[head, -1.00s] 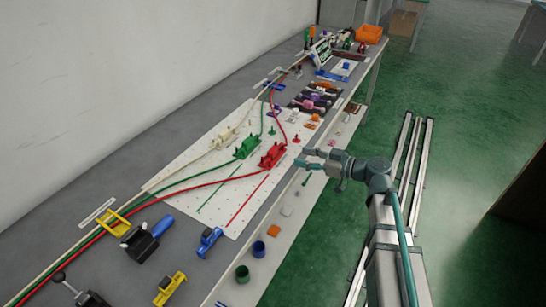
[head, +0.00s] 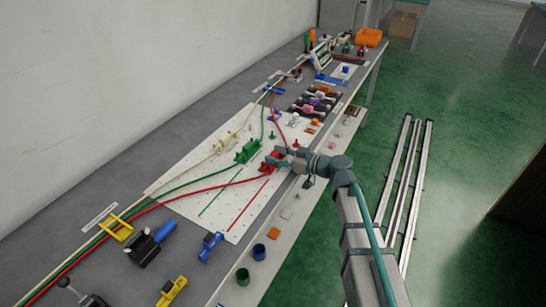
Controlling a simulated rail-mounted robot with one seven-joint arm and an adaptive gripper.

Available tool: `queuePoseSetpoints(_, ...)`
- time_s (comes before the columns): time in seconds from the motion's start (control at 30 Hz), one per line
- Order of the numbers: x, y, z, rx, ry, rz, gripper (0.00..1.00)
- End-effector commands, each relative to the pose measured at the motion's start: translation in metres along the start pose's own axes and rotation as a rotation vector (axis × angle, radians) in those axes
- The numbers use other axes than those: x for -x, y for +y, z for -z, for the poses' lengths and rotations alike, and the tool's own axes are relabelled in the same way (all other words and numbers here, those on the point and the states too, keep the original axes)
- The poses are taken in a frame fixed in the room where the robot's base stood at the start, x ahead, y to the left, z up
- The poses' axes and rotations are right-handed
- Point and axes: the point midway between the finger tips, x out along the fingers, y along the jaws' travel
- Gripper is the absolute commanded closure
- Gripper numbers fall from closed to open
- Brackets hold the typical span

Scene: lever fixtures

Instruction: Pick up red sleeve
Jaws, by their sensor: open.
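A red lever fixture (head: 268,167) sits on the white perforated board (head: 220,205) at the end of the red cable. The red sleeve cannot be told apart from it at this size. My gripper (head: 277,156) is open at the right side of the red fixture, with its fingers pointing left over it. The fingers partly hide the fixture, and I cannot tell whether they touch it.
A green fixture (head: 246,152) and a cream fixture (head: 222,143) stand to the left. A small red piece (head: 296,142) stands just behind my gripper. Blue (head: 259,251) and green (head: 243,276) cups stand on the front ledge.

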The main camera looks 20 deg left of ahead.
Motion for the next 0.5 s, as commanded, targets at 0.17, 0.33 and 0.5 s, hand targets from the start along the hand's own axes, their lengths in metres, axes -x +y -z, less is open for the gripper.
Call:
queuePoseSetpoints(0.17, -0.0016, -0.0001, -0.0004, 0.0, 0.0, -0.001, 0.48)
queuePoseSetpoints(0.33, -0.0013, -0.0001, -0.0003, 0.0, 0.0, -0.001, 0.68)
queuePoseSetpoints(0.5, -0.0012, -0.0001, -0.0002, 0.0, 0.0, -0.001, 0.82)
